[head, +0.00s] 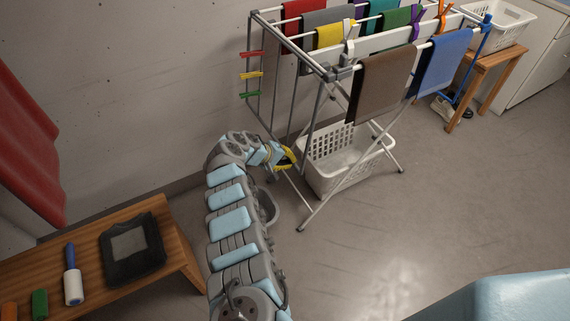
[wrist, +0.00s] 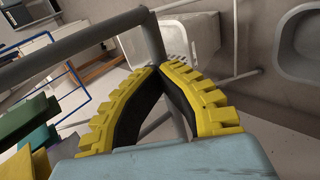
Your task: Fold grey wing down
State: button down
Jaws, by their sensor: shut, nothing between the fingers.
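The drying rack (head: 345,73) stands against the wall. A grey tube frame, seemingly the grey wing (head: 293,112), hangs steeply down at the rack's left end. My gripper (head: 292,163) is at the frame's lower end, left of the laundry basket. In the wrist view, my gripper (wrist: 160,70) has its yellow-ribbed fingers shut with tips together and nothing between them. A thick grey tube (wrist: 75,48) crosses just beyond the tips and bends at a corner there. I cannot tell whether the fingertips touch it.
A white laundry basket (head: 340,160) stands under the rack. A brown cloth (head: 383,80) and a blue cloth (head: 442,62) hang on its near side. Red, yellow and green clips (head: 250,75) are at its left end. A wooden bench (head: 170,255) stands at lower left.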

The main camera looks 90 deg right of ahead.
jog(key=shift+s, duration=0.1)
jog(key=shift+s+d+f+b, duration=0.2)
jog(key=shift+s+d+b, duration=0.25)
jog(key=shift+s+b, duration=0.3)
jog(key=shift+s+d, duration=0.3)
jog(key=shift+s, duration=0.25)
jog(key=c, duration=1.8)
grip_release()
jog(key=o, duration=0.9)
jog(key=shift+r, duration=0.1)
